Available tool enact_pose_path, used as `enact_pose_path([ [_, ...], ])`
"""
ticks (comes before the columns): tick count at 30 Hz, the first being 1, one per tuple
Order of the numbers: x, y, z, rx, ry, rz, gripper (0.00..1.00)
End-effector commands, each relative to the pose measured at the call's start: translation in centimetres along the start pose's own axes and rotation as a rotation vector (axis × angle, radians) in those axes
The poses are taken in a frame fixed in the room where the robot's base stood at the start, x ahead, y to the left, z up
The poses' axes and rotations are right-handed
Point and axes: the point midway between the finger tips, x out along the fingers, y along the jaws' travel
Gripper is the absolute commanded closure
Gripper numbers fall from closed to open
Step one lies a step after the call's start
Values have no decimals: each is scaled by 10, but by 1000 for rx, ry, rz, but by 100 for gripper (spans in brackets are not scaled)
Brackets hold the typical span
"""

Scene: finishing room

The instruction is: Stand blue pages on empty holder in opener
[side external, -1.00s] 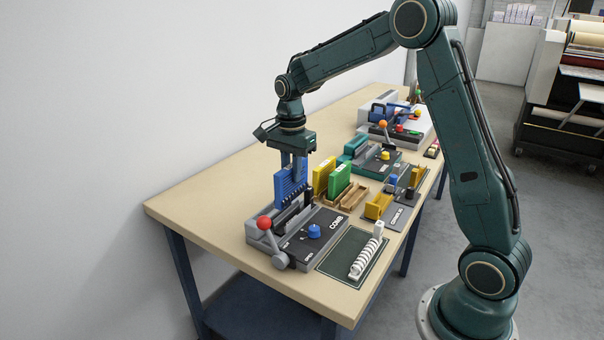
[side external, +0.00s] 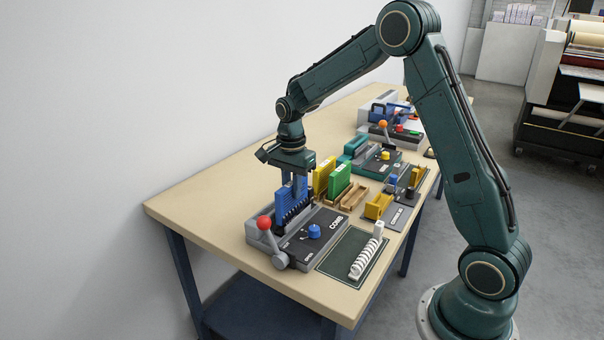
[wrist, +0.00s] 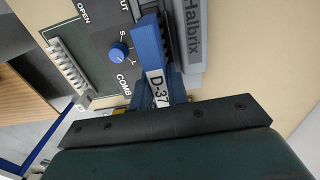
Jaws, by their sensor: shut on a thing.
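My gripper (side external: 294,184) is shut on the blue pages (side external: 281,203), which stand upright at the back of the grey comb machine (side external: 326,226). In the wrist view the blue pages (wrist: 147,42) carry a white label reading D-37. A dark toothed strip (wrist: 168,42), seemingly the holder in the opener, runs right beside them. The pages' lower edge is at the black teeth (side external: 291,217); I cannot tell whether it is fully seated. The machine has a red-knobbed lever (side external: 264,223) and a blue dial (side external: 314,231).
Yellow pages (side external: 324,177) and green pages (side external: 340,182) stand close behind my gripper, by a wooden rack (side external: 356,196). A white comb (side external: 365,260) lies on a dark green mat (side external: 342,262) in front. More machines stand further back. The table's left end is bare.

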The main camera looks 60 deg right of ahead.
Motion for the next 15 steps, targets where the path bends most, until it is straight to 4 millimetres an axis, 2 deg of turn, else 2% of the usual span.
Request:
enact_pose_path([
  [6,8,0,0,0,0,0,100],
  [15,10,0,0,0,0,0,100],
])
